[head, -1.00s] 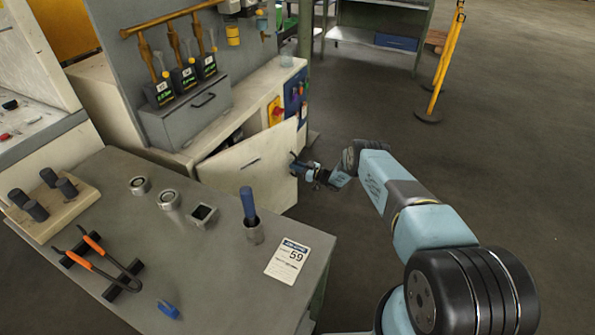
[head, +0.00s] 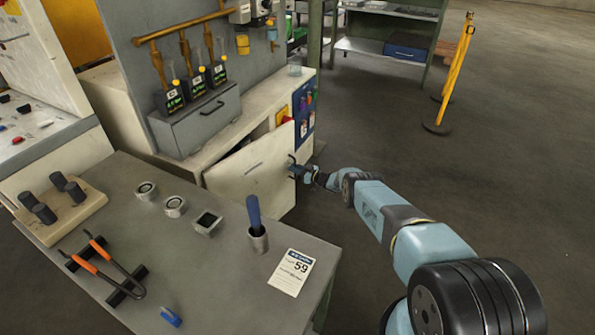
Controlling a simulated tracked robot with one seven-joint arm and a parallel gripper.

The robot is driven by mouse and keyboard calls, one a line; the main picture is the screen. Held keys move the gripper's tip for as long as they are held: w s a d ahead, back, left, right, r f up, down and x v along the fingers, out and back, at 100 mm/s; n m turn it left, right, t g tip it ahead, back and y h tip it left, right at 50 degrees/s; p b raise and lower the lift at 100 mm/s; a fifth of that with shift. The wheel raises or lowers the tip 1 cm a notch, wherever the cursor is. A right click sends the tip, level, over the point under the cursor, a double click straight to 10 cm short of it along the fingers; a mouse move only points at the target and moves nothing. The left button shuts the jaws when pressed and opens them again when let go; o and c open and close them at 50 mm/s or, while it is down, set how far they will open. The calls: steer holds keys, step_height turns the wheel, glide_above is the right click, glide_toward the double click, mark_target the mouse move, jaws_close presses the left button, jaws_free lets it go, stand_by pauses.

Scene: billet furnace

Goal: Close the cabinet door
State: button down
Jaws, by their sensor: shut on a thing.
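The cabinet door (head: 250,176) is a cream panel on the front of the cream cabinet (head: 240,122) in the head view. It stands partly open, swung out, with a dark gap along its top edge. My gripper (head: 296,170) is at the door's right edge and is shut on it, likely on a handle there. The fingertips are small and dark, so the exact grip is hard to see. The door's lower part is hidden behind the grey workbench.
The grey workbench (head: 130,215) in front holds pliers, a block with dark knobs, sockets, a cup with a blue-handled tool (head: 255,215) and a card (head: 291,272). A yellow barrier post (head: 455,75) stands at back right. The floor right of my arm is clear.

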steer(key=shift+s+a+f, duration=0.1)
steer(key=shift+a, duration=0.1)
steer(key=c, duration=1.3)
jaws_free()
steer(key=shift+d, duration=0.1)
steer(key=shift+d, duration=0.1)
steer(key=v, duration=1.3)
steer(key=shift+s+d, duration=0.2)
steer(key=shift+c, duration=0.2)
